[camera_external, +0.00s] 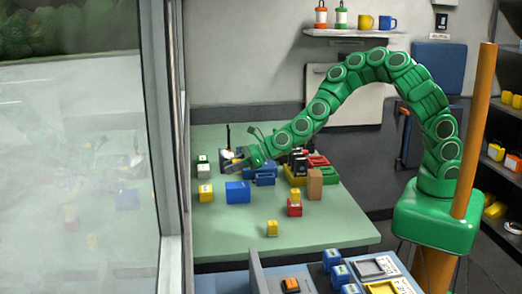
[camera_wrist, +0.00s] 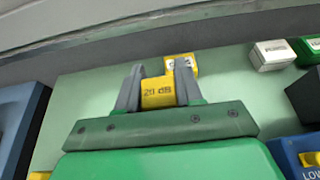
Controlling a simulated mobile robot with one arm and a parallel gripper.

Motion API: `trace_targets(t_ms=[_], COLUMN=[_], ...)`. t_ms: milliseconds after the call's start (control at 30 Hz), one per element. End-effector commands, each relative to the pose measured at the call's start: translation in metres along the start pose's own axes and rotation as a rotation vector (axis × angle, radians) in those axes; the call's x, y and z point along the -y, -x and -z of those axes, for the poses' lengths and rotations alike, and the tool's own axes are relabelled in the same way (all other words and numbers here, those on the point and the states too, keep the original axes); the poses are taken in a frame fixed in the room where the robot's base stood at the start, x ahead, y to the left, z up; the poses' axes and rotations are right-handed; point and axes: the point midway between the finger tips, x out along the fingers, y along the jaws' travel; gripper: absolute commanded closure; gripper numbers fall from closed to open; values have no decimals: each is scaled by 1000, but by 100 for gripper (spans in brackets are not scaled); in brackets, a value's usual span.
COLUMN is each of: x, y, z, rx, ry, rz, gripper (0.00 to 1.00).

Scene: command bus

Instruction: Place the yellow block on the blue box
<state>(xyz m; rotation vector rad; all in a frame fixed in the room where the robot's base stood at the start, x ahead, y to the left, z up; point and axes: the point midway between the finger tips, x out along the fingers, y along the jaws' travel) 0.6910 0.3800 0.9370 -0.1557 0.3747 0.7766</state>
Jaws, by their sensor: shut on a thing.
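My gripper (camera_wrist: 158,90) is shut on a yellow block (camera_wrist: 157,94) marked "20 dB", with a grey finger on each side of it. In the external view my gripper (camera_external: 230,163) is over the back left of the green table, and the block is too small there to make out clearly. A plain blue box (camera_external: 237,192) stands on the table, in front of my gripper and nearer the external camera. A blue thing (camera_wrist: 18,120) at the left edge of the wrist view is cut off; I cannot tell if it is the same box.
Another yellow block (camera_external: 206,193) stands left of the blue box. White blocks (camera_external: 203,170) are behind it. A red block with a yellow one (camera_external: 295,196) and a brown block (camera_external: 314,184) stand to the right. The table's front left (camera_external: 225,235) is clear.

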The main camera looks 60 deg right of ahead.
Motion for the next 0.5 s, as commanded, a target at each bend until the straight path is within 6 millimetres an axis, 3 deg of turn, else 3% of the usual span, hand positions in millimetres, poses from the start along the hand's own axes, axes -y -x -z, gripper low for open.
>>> trace_targets(t_ms=[500], x=[1], y=[-13], z=[32], rx=[-2], ry=[1], rz=[3], gripper=[94])
